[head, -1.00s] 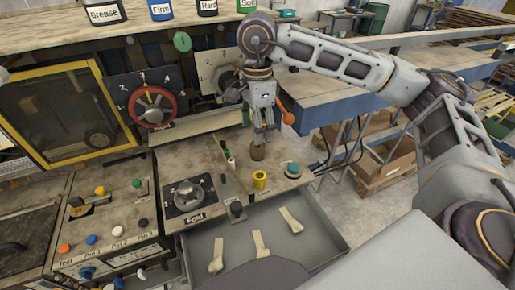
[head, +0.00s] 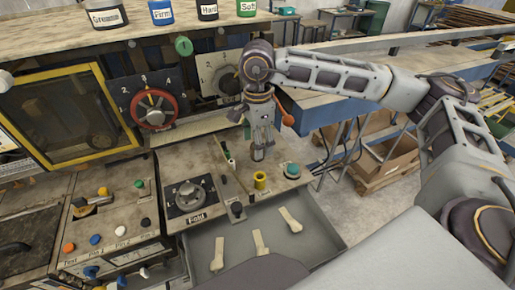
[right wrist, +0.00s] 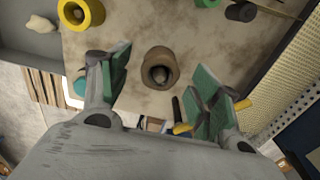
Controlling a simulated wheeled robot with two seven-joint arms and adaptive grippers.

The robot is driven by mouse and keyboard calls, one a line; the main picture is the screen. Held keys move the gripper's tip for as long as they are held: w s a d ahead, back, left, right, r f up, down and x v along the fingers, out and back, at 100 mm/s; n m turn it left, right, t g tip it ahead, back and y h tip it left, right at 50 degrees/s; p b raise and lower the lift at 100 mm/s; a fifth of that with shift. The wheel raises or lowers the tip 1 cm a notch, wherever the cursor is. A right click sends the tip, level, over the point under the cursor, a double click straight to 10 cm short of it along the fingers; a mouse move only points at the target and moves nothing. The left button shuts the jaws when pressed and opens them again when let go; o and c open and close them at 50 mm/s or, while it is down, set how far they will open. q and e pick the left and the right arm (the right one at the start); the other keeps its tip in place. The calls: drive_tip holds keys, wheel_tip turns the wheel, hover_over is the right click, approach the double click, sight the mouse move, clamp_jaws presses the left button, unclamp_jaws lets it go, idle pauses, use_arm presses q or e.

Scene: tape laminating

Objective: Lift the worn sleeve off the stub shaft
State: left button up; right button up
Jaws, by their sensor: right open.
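The worn sleeve (right wrist: 163,82) is a brown ring, seen nearly end-on in the right wrist view, with the top of the stub shaft (right wrist: 159,73) inside its bore. In the head view the sleeve (head: 257,154) stands upright on the worktop, partly hidden by my fingers. My right gripper (head: 262,143) points down over it. Its green-padded fingers (right wrist: 160,88) are open, one on each side of the sleeve in the wrist view, with gaps visible. My left gripper is not in view.
A yellow ring (head: 260,181) and a teal round knob (head: 292,171) are close by. The dial plate (head: 191,196) lies to the left. An open drawer (head: 327,243) with several pale pieces is in front. The red handwheel (head: 153,107) stands behind left.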

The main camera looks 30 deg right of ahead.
drive_tip(key=shift+f, duration=1.15)
drive_tip(key=c, duration=1.1)
drive_tip(key=shift+r, duration=0.15)
drive_tip(key=shift+r+b, duration=0.8)
drive_tip(key=shift+r, duration=4.1)
